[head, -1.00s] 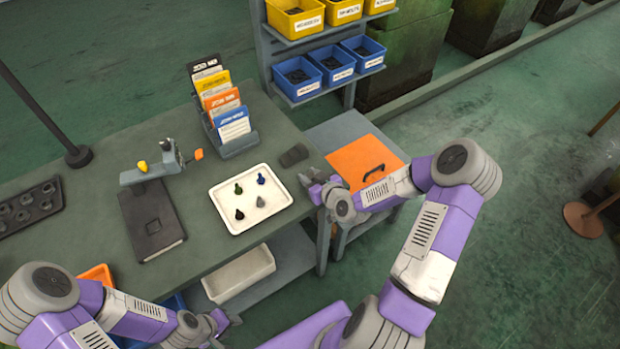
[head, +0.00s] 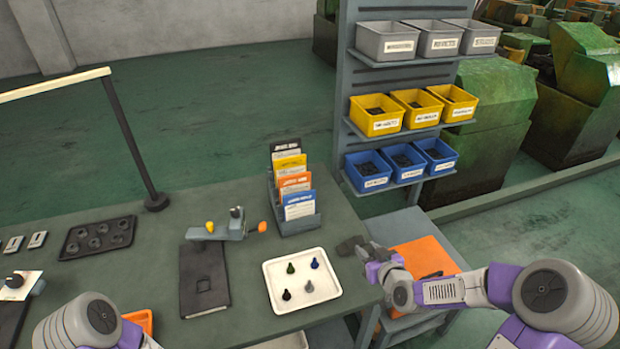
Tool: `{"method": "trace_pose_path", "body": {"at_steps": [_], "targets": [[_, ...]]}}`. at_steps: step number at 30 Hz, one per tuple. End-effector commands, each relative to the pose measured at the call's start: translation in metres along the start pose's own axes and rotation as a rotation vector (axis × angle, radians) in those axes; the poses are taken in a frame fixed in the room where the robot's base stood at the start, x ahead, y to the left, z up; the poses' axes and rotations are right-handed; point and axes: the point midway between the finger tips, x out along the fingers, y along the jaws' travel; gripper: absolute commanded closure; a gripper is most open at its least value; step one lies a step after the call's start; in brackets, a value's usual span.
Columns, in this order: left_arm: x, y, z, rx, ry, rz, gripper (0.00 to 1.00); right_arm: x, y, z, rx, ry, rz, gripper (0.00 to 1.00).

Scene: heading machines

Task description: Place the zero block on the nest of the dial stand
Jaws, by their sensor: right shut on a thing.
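My right gripper (head: 368,252) is at the right end of the bench, shut on a dark grey block (head: 348,245), which I take for the zero block. The block is at or just above the bench top; I cannot tell which. A grey fixture (head: 232,228) with a yellow knob and an orange end stands behind a black flat plate. At the left edge is a partly cut-off black unit with a white plate and dark knob (head: 14,283). I cannot tell surely which of these is the dial stand, and no nest is clearly visible. My left gripper is out of view.
A white tray (head: 270,296) with several small coloured pieces lies left of my right gripper. Behind it stands a card rack (head: 297,222). The black plate (head: 203,283) and a dark tray with round pockets (head: 70,249) lie further left. A bin shelf (head: 345,130) rises behind.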

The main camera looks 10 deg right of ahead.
Motion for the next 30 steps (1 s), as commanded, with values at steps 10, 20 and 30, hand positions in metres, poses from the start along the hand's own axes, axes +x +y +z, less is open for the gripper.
{"method": "trace_pose_path", "body": {"at_steps": [10,20,30], "targets": [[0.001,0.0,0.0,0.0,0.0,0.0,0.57,0.016,-0.041,-0.037,0.002,0.023,0.021,1.0],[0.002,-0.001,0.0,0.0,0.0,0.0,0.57,0.022,-0.103,-0.075,0.021,0.015,0.06,1.0],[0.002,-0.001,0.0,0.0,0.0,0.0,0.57,0.021,-0.119,-0.082,0.03,0.003,0.074,1.0]]}}
